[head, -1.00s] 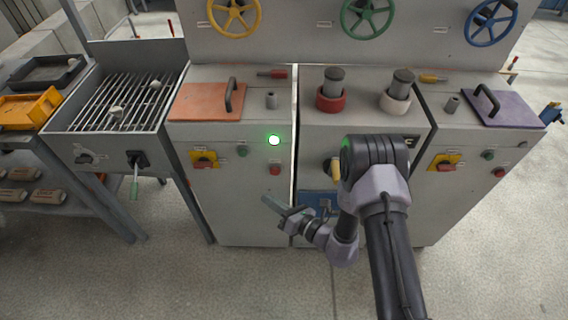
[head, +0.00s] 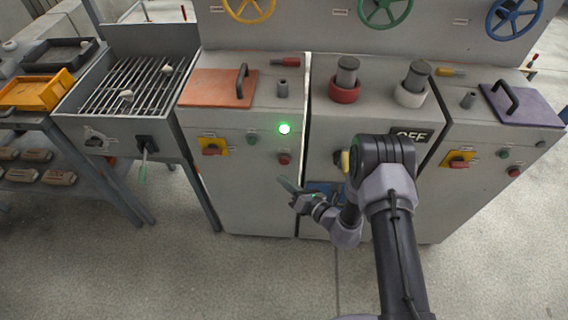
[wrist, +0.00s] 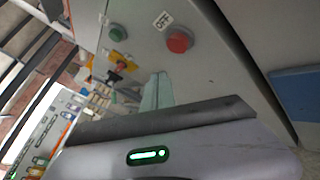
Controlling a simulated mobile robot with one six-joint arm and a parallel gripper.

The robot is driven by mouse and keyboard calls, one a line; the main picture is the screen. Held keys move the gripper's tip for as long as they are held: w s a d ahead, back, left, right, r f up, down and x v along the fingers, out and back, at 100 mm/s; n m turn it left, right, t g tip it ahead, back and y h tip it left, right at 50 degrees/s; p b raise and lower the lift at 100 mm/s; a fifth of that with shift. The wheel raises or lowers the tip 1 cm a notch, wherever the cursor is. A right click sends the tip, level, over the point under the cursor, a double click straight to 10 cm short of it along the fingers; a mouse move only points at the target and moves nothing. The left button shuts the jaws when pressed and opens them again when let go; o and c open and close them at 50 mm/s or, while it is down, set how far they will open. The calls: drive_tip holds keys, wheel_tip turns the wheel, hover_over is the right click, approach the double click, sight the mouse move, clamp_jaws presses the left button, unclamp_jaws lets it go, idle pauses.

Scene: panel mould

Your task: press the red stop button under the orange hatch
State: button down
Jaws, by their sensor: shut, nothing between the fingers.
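The orange hatch (head: 218,88) lies closed on top of the left cabinet, with a dark handle at its right end. Below it on the cabinet front is the red stop button (head: 284,158), under a lit green lamp (head: 284,128). In the wrist view the red button (wrist: 179,41) shows fully, beside a small label (wrist: 163,20). My gripper (head: 285,183) is shut and empty, just below the red button in the head view. In the wrist view its pale green fingers (wrist: 156,92) show below the button in the picture, apart from it.
A green button (head: 251,139) and a yellow-backed red switch (head: 211,146) sit left of the red button. The right cabinet has a similar red button (head: 514,171) under a purple hatch (head: 522,104). A grated bench (head: 122,100) stands left. Floor in front is clear.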

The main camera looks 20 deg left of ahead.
drive_tip(key=shift+w+a+b, duration=0.2)
drive_tip(key=shift+w+b, duration=0.1)
drive_tip(key=shift+w, duration=0.55)
drive_tip(key=shift+w+a+b, duration=0.2)
drive_tip(key=shift+w+b, duration=0.05)
drive_tip(key=shift+w, duration=0.6)
idle(0.7)
drive_tip(key=shift+w+a, duration=0.1)
drive_tip(key=shift+w, duration=0.3)
drive_tip(key=shift+w+a+b, duration=0.1)
drive_tip(key=shift+w+b, duration=0.35)
drive_tip(key=shift+b, duration=0.05)
idle(0.6)
drive_tip(key=shift+s, duration=0.1)
drive_tip(key=shift+s+d, duration=0.2)
drive_tip(key=shift+s, duration=0.55)
drive_tip(key=shift+p, duration=0.3)
drive_tip(key=s, duration=0.2)
drive_tip(key=s+d+p, duration=0.1)
drive_tip(key=s, duration=0.2)
drive_tip(key=shift+d, duration=0.1)
